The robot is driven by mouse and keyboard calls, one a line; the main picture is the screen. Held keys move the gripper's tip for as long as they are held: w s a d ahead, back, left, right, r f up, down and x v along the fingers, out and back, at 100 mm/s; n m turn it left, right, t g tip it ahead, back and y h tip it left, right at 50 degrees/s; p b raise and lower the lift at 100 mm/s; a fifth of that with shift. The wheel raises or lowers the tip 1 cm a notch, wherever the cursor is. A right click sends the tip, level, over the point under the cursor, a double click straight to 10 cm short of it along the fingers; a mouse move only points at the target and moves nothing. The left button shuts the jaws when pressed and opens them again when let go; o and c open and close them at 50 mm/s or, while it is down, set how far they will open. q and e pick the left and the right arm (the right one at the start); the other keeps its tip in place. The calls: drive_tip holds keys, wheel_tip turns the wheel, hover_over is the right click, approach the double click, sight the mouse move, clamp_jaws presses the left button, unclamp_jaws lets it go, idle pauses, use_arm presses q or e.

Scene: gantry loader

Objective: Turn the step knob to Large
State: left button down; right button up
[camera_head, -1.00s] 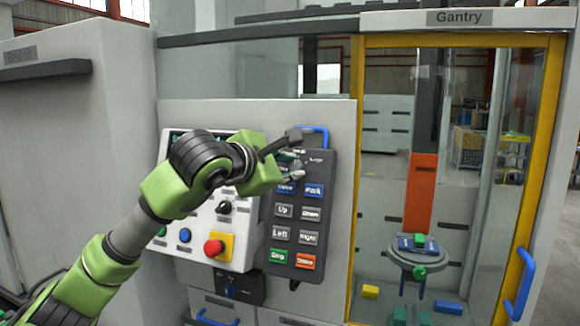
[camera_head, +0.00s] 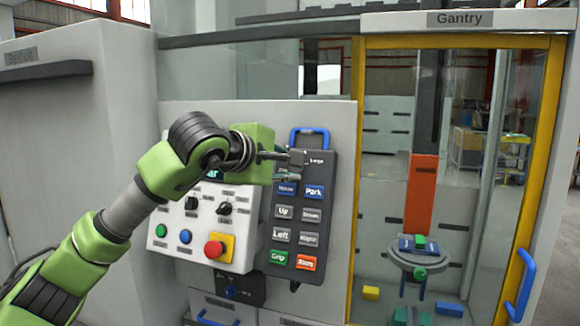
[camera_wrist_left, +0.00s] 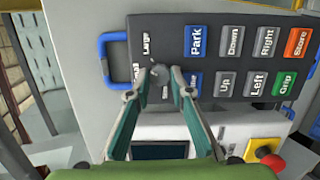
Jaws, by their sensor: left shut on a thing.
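The step knob (camera_wrist_left: 157,66) is a small dark round knob near the blue-handled end of the dark pendant (camera_wrist_left: 228,20). In the left wrist view the two green fingers of my left gripper (camera_wrist_left: 158,78) close on its sides. The "Large" label sits beside the knob, and the other label is partly hidden by a finger. In the head view my left gripper (camera_head: 295,166) reaches the top of the pendant (camera_head: 325,228) from the left and hides most of the knob. My right gripper is not in view.
Several labelled buttons, such as Park (camera_head: 314,192), lie just below the knob. The blue pendant handle (camera_head: 309,131) is above it. A control panel with a red stop button (camera_head: 214,249) stands left. The glazed gantry door (camera_head: 540,150) is right.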

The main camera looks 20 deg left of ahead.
use_arm(q)
drive_tip(key=m+p, duration=0.1)
drive_tip(key=m, duration=0.2)
drive_tip(key=shift+r+m+g, duration=0.15)
drive_tip(key=shift+m+g, duration=0.25)
drive_tip(key=shift+m, duration=0.8)
drive_tip(key=shift+d, duration=0.1)
drive_tip(key=c, duration=1.8)
unclamp_jaws()
drive_tip(key=v, duration=1.2)
drive_tip(key=shift+d+r, duration=0.1)
